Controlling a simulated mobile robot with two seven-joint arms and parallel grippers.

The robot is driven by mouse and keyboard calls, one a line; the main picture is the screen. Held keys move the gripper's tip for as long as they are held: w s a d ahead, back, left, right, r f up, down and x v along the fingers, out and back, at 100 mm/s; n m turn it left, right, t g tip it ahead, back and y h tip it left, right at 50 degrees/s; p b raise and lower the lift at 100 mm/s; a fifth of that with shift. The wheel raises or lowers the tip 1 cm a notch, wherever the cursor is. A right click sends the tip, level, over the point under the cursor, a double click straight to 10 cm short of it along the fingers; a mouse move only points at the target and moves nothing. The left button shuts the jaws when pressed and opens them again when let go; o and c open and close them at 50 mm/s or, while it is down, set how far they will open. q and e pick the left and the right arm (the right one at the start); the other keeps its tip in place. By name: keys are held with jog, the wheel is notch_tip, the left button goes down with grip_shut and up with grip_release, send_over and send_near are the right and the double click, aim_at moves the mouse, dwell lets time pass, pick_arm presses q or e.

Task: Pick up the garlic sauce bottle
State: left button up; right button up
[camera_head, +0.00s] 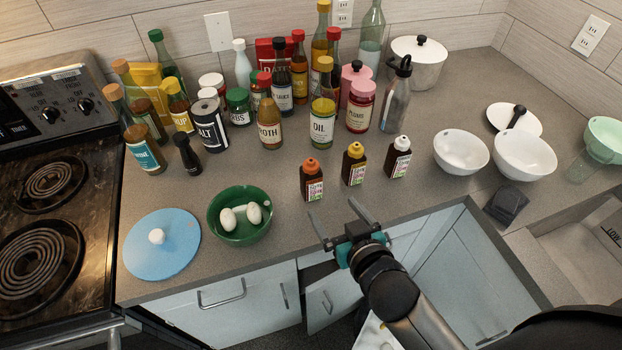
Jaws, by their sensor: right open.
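Three small dark sauce bottles stand upright in a row on the counter: one with an orange cap (312,181), one with a yellow cap (354,164) and one with a white cap (399,157). Their labels are too small to read, so I cannot tell which is garlic sauce. My right gripper (333,210) is open and empty at the counter's front edge. Its fingers point toward the row, nearest the orange-capped and yellow-capped bottles, and appear apart from them. My left gripper is not in view.
White bowls (461,151) stand right. Crowded taller bottles, including one marked OIL (322,122), stand behind. The stove (40,225) is far left. Counter around the small bottles is clear.

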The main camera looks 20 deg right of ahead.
aim_at(314, 185)
jog(key=x, duration=1)
jog(key=shift+b, duration=0.35)
jog(key=shift+b+x, duration=0.4)
jog(key=shift+x, duration=2.2)
jog(key=shift+s+f, duration=0.1)
jog(key=shift+f, duration=0.05)
jog(key=shift+c, duration=0.2)
grip_shut()
